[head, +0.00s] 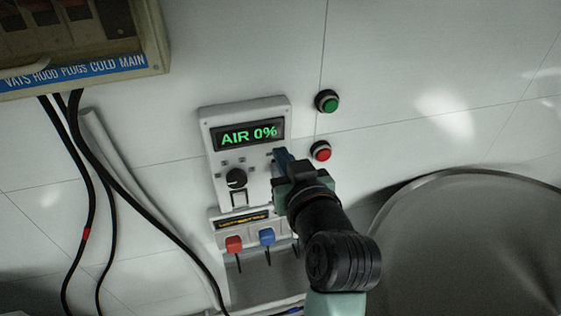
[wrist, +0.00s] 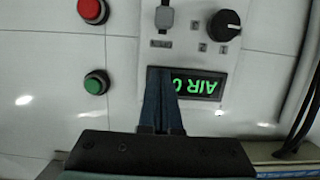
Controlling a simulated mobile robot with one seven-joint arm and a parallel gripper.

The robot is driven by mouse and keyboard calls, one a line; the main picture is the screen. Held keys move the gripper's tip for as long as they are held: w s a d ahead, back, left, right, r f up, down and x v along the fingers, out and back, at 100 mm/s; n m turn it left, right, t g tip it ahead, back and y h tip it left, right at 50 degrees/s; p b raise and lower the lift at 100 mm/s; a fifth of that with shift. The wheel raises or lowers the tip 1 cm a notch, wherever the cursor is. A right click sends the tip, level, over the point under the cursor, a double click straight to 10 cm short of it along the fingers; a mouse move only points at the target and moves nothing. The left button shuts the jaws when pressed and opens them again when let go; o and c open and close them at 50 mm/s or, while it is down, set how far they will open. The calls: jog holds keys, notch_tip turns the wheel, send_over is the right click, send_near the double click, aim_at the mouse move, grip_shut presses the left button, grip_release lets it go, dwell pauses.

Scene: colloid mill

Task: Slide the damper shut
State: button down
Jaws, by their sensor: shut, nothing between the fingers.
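A white control box (head: 207,137) on the wall has a green display (head: 249,135) reading "AIR 0%". In the wrist view the box appears upside down, and its display (wrist: 200,84) is partly covered by my fingers. A small grey sliding tab (wrist: 165,18) sits on the box beside the black knob (wrist: 223,25), with a small label (wrist: 161,43) near it. I take this tab to be the damper slide; in the head view my gripper hides it. My gripper (head: 280,155) is shut and empty at the box's right side. Its fingertips (wrist: 160,70) are near the tab; contact cannot be told.
A green button (head: 327,101) and a red button (head: 320,151) are right of the box. Below it is a smaller unit with a red switch (head: 234,244) and a blue switch (head: 267,236). Black cables (head: 92,205) hang at left. A large metal vessel (head: 460,245) stands lower right.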

jog(key=shift+w+a, duration=0.25)
jog(key=shift+w, duration=0.55)
jog(key=shift+f+p, duration=0.65)
jog(key=shift+f, duration=1.6)
notch_tip(320, 180, down, 10)
jog(key=b, duration=0.8)
jog(key=shift+r+b, duration=0.2)
jog(key=shift+b, duration=0.15)
jog(key=s+d+r, duration=0.2)
jog(key=s+r, duration=0.4)
jog(key=s, duration=0.3)
jog(key=shift+s+d+r, duration=0.2)
jog(key=shift+d+r, duration=0.1)
